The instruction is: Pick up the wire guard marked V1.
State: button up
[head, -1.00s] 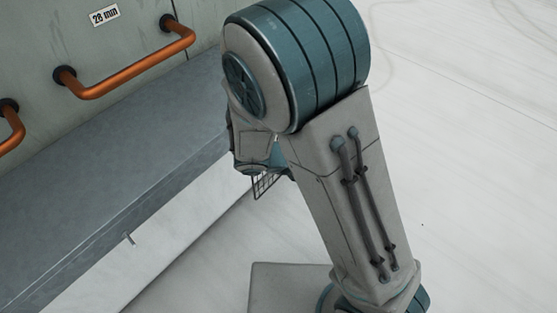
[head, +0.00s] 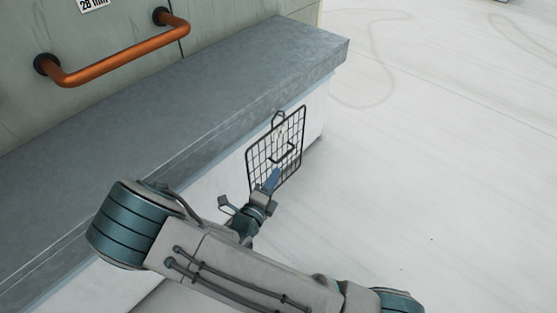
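A dark wire guard (head: 291,124), a flat rectangular grid with a small loop on top, stands upright in front of the ledge's white face near its right end. A darker bracket-like piece shows across its middle. No V1 mark can be read. My gripper (head: 271,181) is at the guard's lower part, and its bluish tip overlaps the grid in the picture. The fingers are too small and merged to show whether they are open, or shut on the wire. How the guard is supported is not clear.
A grey ledge (head: 190,112) runs along the wall and ends just right of the guard. The pale floor (head: 430,160) to the right is clear.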

aim_at(283, 158)
jog(key=x, duration=0.6)
jog(key=b+x, duration=0.1)
jog(key=x, duration=0.2)
jog(key=shift+w+a+f, duration=0.15)
jog(key=shift+w+f, duration=0.05)
jog(key=shift+f, duration=0.1)
grip_shut()
dwell(1.1)
